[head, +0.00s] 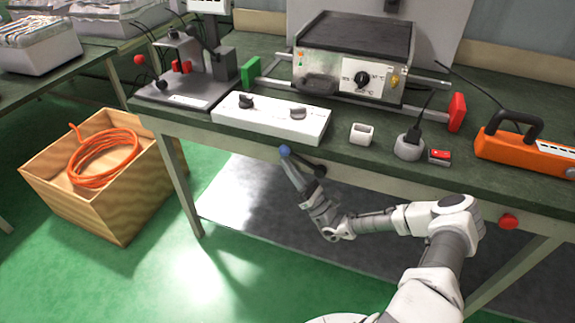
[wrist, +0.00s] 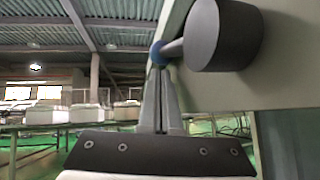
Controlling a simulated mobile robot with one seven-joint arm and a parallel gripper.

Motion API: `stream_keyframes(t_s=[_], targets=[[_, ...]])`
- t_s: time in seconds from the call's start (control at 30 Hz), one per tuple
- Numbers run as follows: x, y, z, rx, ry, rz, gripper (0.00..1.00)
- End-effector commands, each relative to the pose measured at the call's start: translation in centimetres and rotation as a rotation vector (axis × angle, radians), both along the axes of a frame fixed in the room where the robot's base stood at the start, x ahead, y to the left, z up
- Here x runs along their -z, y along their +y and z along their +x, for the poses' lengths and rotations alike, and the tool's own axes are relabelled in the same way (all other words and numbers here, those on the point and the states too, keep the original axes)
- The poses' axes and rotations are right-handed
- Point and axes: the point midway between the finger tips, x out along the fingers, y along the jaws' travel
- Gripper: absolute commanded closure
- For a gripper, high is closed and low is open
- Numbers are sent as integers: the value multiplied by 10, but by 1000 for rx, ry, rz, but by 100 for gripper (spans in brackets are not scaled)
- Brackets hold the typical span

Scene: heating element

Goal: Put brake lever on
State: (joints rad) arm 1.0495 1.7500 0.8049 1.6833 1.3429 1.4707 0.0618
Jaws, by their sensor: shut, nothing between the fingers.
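The brake lever appears to be the short lever with a blue knob (head: 285,150) on the front edge of the workbench. In the wrist view the blue knob (wrist: 158,53) ends a grey rod that joins a dark round hub (wrist: 225,35). The rod points left and slightly down from the hub in that view. My gripper (head: 291,163) is just below the knob in the head view. In the wrist view my gripper (wrist: 160,70) has its fingers together and empty, with the tips at the knob. I cannot tell whether they touch it.
On the green bench (head: 210,128) stand a heater unit (head: 345,65), a white switch box (head: 270,118) and an orange device (head: 525,150). A red button (head: 508,221) sits on the bench front. A wooden crate (head: 110,215) with orange cable stands left on the green floor.

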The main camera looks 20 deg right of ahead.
Motion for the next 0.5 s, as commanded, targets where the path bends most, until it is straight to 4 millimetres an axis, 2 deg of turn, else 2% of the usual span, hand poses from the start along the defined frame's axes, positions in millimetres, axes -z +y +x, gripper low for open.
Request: stream_keyframes(t_s=[0.27,0.5], targets=[[46,4,-9,-7,2,0,100],[97,2,-24,-7,4,1,100]])
